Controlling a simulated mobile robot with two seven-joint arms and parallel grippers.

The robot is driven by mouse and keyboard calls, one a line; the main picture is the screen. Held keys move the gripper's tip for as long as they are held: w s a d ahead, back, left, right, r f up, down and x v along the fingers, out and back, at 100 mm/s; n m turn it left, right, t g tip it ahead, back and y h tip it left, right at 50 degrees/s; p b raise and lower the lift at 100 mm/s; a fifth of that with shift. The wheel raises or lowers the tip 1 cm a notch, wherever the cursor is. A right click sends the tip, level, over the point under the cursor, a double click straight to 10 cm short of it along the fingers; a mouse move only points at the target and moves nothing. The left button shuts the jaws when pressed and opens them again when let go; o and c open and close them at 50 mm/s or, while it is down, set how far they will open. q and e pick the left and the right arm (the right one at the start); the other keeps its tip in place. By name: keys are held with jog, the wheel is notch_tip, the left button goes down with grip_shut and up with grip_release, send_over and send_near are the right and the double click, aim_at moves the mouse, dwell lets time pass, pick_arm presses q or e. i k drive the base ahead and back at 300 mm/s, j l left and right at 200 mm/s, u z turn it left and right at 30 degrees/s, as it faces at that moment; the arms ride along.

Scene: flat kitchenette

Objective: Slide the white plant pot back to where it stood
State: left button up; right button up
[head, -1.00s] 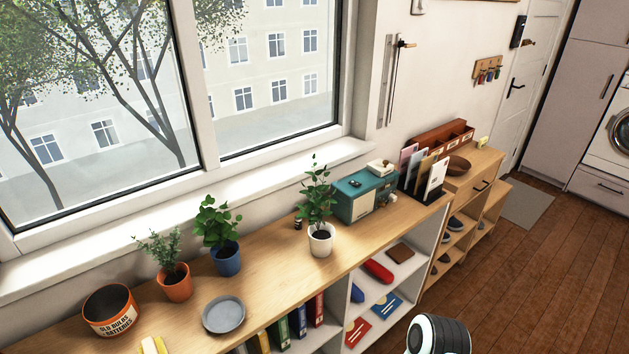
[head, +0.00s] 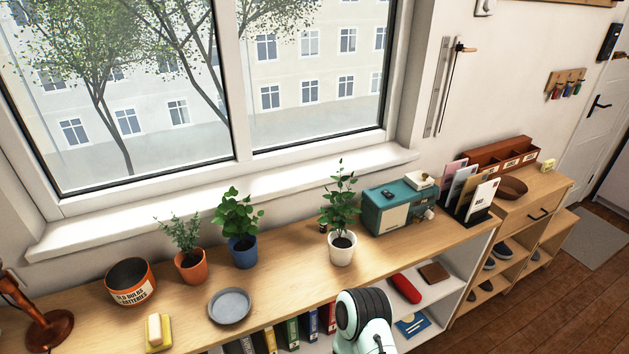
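The white plant pot (head: 342,251) holds a leafy green plant and stands upright on the wooden shelf top (head: 285,272), below the window. It is left of the teal radio (head: 388,208) and right of the blue pot (head: 243,252), with a clear gap between the blue and white pots. A small dark object, partly hidden by the plant, sits just behind the white pot. Part of my own arm shows at the bottom centre, in front of the shelf. Neither of my grippers is in view.
An orange pot (head: 191,267), a tin (head: 131,283), a grey dish (head: 229,306) and a sponge with soap (head: 158,332) stand to the left. A lamp base (head: 50,330) is at far left. A letter rack (head: 472,200) stands right of the radio.

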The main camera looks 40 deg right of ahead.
aim_at(342, 242)
jog(key=k+l+u, duration=0.2)
jog(key=l, duration=0.15)
jog(key=l+u, duration=0.2)
jog(key=l, duration=0.15)
jog(key=k+l+u, duration=0.2)
jog(key=k+l, duration=0.2)
jog(key=l, duration=0.15)
jog(key=k+l, duration=0.2)
jog(key=l, duration=0.15)
jog(key=k+l+u, duration=0.1)
jog(key=l, duration=0.2)
jog(key=k, duration=0.05)
